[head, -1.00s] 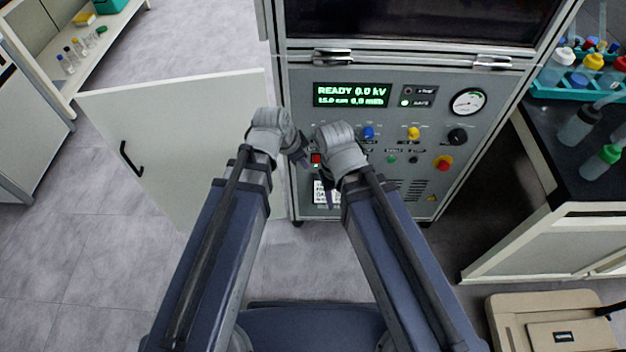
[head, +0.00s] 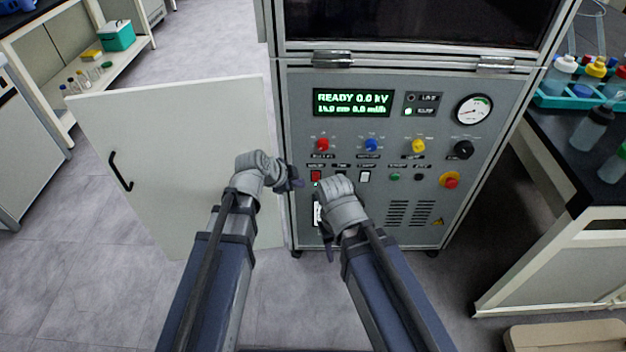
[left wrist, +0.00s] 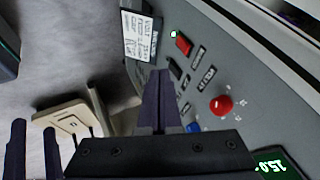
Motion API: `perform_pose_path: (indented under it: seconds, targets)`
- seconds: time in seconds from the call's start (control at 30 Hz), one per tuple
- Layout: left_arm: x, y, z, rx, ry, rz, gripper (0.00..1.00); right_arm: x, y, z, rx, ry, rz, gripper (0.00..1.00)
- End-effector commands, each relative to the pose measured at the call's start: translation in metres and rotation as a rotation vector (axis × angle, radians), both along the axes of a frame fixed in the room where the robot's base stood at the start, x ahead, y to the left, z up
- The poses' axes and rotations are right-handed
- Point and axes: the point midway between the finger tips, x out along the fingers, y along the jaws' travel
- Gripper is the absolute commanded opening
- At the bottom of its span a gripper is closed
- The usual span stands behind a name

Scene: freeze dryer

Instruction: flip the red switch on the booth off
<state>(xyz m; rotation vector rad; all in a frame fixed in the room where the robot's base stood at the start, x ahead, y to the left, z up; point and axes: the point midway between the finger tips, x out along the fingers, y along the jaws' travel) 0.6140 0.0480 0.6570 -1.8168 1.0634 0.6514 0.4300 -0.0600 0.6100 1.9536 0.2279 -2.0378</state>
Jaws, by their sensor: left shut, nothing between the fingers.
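The red switch (head: 316,176) is on the lower left of the grey booth's front panel (head: 400,215). It also shows in the left wrist view (left wrist: 183,44) beside a small lit green lamp (left wrist: 173,34). I cannot tell which way its rocker is tilted. My left gripper (head: 297,184) is shut and empty, just left of the switch in the head view. Its fingertips (left wrist: 160,80) show together in the left wrist view, apart from the switch. My right gripper (head: 328,245) hangs below the switch; two separate dark fingers (left wrist: 33,145) show in the left wrist view.
A red knob (head: 322,145) sits above the switch, with blue and yellow knobs to its right. A white door (head: 180,165) stands open at the left. A bench (head: 560,255) with bottles is at the right. The display (head: 353,103) reads READY 0.0 kV.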

Motion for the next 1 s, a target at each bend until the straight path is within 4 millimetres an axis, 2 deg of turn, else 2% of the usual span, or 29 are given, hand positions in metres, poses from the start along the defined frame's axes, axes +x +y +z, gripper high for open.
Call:
perform_pose_path:
  seconds: [0.27, 0.47, 0.93, 1.0]
  targets:
    - [0.003, -0.002, -0.006, 0.001, 0.001, 0.0, 0.0, 0.0, 0.0, -0.006, -0.001, 0.0, 0.0, 0.5]
    - [0.013, -0.01, -0.024, 0.001, 0.001, 0.0, 0.0, 0.0, -0.001, -0.024, -0.003, -0.001, 0.001, 0.5]
    - [0.053, -0.042, -0.088, 0.001, 0.001, 0.0, 0.0, 0.001, -0.001, -0.088, -0.007, -0.004, 0.009, 0.5]
    - [0.07, -0.04, -0.075, 0.0, 0.001, 0.001, 0.0, 0.001, -0.002, -0.075, -0.008, -0.004, 0.008, 0.5]
